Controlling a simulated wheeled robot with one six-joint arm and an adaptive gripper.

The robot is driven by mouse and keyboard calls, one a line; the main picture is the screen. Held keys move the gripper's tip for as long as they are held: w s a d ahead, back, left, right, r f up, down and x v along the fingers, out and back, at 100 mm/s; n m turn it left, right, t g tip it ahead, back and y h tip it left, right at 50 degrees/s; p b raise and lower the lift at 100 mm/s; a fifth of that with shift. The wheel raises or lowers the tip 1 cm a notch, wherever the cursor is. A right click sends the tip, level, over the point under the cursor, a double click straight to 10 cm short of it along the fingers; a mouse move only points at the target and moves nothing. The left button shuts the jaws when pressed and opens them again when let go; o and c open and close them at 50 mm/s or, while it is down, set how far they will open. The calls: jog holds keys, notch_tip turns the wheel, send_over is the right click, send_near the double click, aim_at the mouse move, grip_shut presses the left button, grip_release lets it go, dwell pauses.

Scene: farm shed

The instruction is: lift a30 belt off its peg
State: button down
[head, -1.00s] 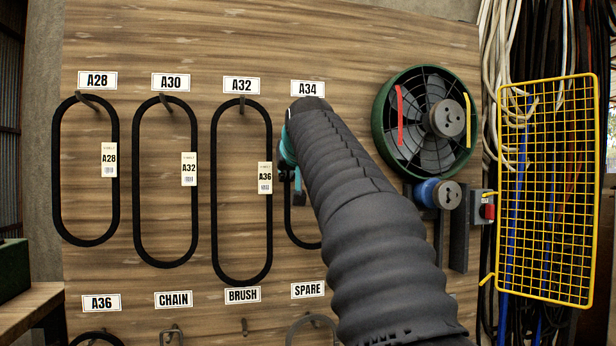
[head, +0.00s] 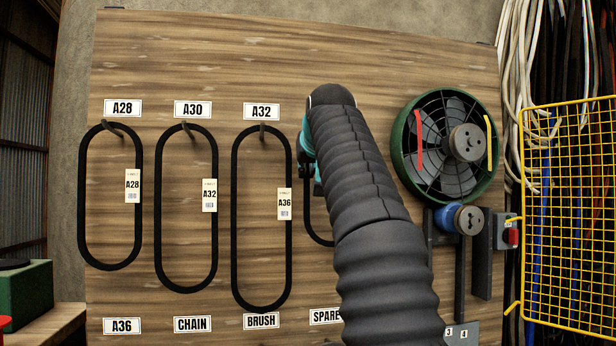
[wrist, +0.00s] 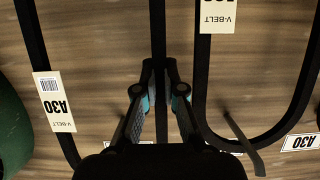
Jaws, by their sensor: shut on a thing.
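The belt tagged A30 (wrist: 34,45) is a black loop; its white A30 tag (wrist: 53,102) reads upside down in the wrist view. My gripper (wrist: 160,72) is shut on the belt's other strand. In the head view only the belt's lower left part (head: 310,220) shows beside my arm, in the A34 place right of the A32 peg. My gripper (head: 307,160) is mostly hidden there by my arm, as are the A34 plate and peg. I cannot tell whether the loop still touches its peg. The A30 peg (head: 188,132) holds a belt tagged A32 (head: 209,195).
The A36-tagged belt (head: 235,210) hangs on the A32 peg, close beside my gripper. The A28 belt (head: 83,200) hangs at the left.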

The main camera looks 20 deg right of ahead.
jog(key=s+a+b, duration=0.2)
jog(key=s, duration=0.7)
jog(key=s+a+b, duration=0.2)
jog(key=s, duration=0.8)
jog(key=shift+s+r+b, duration=0.15)
jog(key=shift+r+b, duration=0.05)
jog(key=shift+b, duration=0.15)
jog(key=shift+f+b, duration=2.15)
jog(key=shift+f, duration=0.4)
